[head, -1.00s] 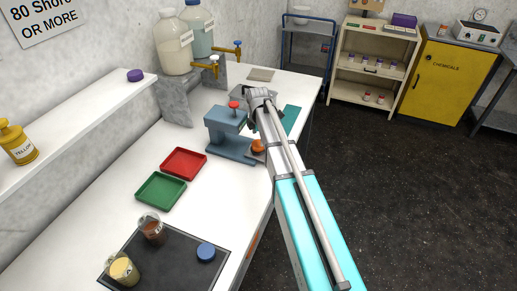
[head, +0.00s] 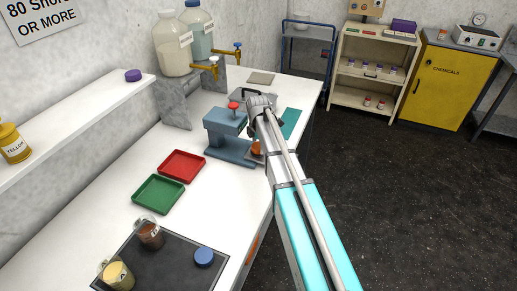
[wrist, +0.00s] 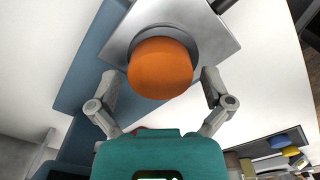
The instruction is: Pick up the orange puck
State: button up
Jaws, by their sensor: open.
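The orange puck (wrist: 160,68) sits on a round grey seat on a square metal plate (wrist: 205,28) in the wrist view. In the head view the puck (head: 257,149) shows at the right side of the blue-grey press (head: 232,150), partly hidden by my arm. My gripper (wrist: 157,82) is open. Its two fingers are spread to the left and right of the puck's near side in the wrist view, with nothing between them that they touch. In the head view my arm hides the fingers.
The press with its red knob (head: 233,105) stands close to my arm. A red tray (head: 182,167) and a green tray (head: 158,194) lie on the white bench. A black mat (head: 165,268) holds two jars and a blue puck (head: 204,257). Two large jugs (head: 172,48) stand behind.

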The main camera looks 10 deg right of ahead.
aim_at(258, 145)
jog(key=c, duration=1.1)
jog(key=shift+r, duration=0.1)
notch_tip(258, 145, up, 3)
jog(key=p, duration=0.3)
jog(key=s+d+r+p, duration=0.1)
jog(key=s+r+p, duration=0.2)
jog(key=s, duration=0.1)
jog(key=s+d+r+p, duration=0.2)
jog(key=s+r+p, duration=0.1)
jog(key=s, duration=0.2)
jog(key=s+d+r+p, duration=0.1)
jog(key=s+r+p, duration=0.2)
jog(key=s+p, duration=0.1)
jog(key=shift+s+d+r, duration=0.15)
jog(key=shift+d+r, duration=0.2)
jog(key=shift+r, duration=0.05)
